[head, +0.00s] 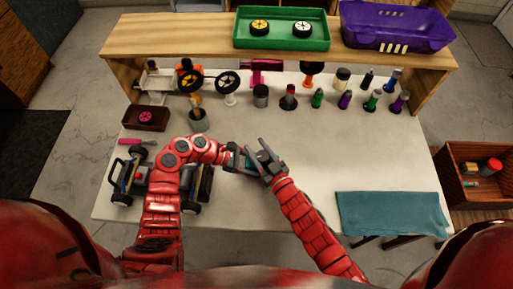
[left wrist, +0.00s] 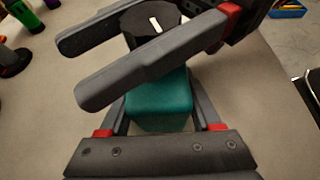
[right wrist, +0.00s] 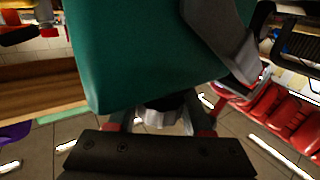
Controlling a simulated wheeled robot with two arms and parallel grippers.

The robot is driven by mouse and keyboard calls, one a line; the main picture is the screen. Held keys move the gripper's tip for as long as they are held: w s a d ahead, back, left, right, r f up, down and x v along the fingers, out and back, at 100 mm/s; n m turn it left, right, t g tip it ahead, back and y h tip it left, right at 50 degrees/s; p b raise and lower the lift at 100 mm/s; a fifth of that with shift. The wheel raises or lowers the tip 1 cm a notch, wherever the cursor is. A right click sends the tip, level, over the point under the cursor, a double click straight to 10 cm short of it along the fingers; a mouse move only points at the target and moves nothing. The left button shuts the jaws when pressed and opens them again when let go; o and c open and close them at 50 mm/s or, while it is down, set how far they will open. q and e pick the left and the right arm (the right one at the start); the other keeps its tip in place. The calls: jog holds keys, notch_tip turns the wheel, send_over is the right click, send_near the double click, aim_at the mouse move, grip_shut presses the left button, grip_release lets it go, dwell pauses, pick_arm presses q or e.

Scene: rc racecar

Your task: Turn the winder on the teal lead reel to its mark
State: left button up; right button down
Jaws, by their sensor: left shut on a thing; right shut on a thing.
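The teal lead reel (head: 252,161) is held up over the middle of the table, between my two grippers. My left gripper (head: 241,158) is shut on its teal body (left wrist: 160,103), one finger on each side. My right gripper (head: 264,160) is shut on the dark winder (left wrist: 150,22) at the reel's end. A white line shows on the winder's dark face in the left wrist view. In the right wrist view the teal body (right wrist: 140,55) fills the top, and the grey winder (right wrist: 160,112) sits between the right fingers. The mark to reach cannot be made out.
An RC car chassis (head: 128,181) stands at the left under my left arm. Bottles, wheels and tools line the back below a wooden shelf (head: 200,38) with a green tray (head: 280,43) and purple basket (head: 370,42). A teal cloth (head: 390,214) lies front right. The right-middle table is clear.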

aim_at(264, 162)
jog(key=shift+w+d+m+t+h, duration=0.1)
jog(key=shift+d+m+t+h, duration=0.15)
jog(key=shift+m+t+h, duration=0.65)
jog(key=shift+w+d+m+t+h, duration=0.1)
jog(key=shift+d+m+t+h, duration=0.2)
jog(key=shift+m+h, duration=1.05)
jog(key=shift+n+h, duration=0.35)
jog(key=shift+h, duration=0.1)
jog(key=c, duration=0.6)
grip_release()
jog(key=shift+s, duration=0.1)
jog(key=v, duration=0.7)
jog(key=shift+s, duration=0.2)
